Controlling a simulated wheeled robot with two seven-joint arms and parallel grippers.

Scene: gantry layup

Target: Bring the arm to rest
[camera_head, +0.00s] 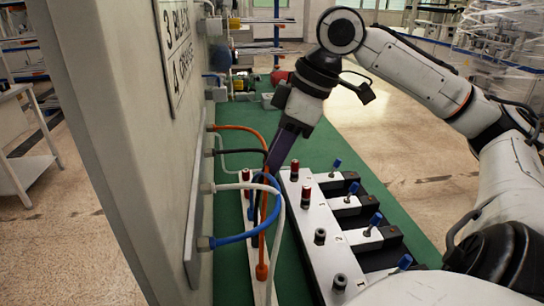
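My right arm comes in from the right and bends down at the centre. Its gripper (266,190) points down and to the left, among the cables near the wall panel. The fingers look like one dark, narrow shape and their tips are partly hidden by the cables, so I cannot tell if they are apart or hold anything. My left gripper is not in view.
Orange (245,128), white (232,186) and blue (235,238) cables loop from the panel (110,130) to a narrow white strip (256,262).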

